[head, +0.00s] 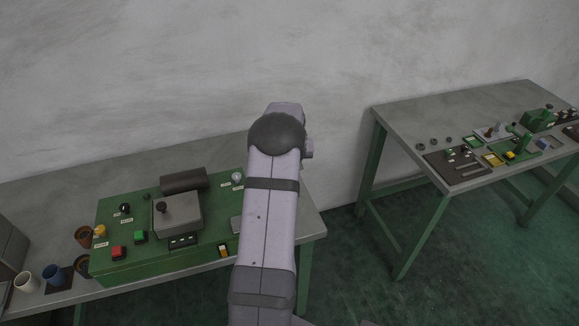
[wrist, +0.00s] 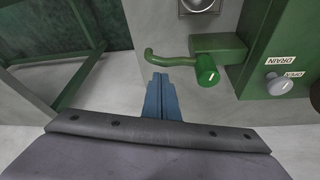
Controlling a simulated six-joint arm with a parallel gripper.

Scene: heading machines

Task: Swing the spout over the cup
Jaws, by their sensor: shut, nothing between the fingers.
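The green spout (wrist: 168,60) is a thin bent pipe in the wrist view. It runs left from a green round cap (wrist: 207,70) beside the green machine, with its free end curled at the left. My gripper (wrist: 160,76) is shut and empty, its blue-grey fingertips just below the spout in the picture; I cannot tell whether they touch it. My arm hides the gripper and the spout there.
The green machine (head: 115,268) has buttons and a grey block on top. A grey knob (wrist: 278,86) sits near a DRAIN label. A second table (head: 400,113) with small devices is at right.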

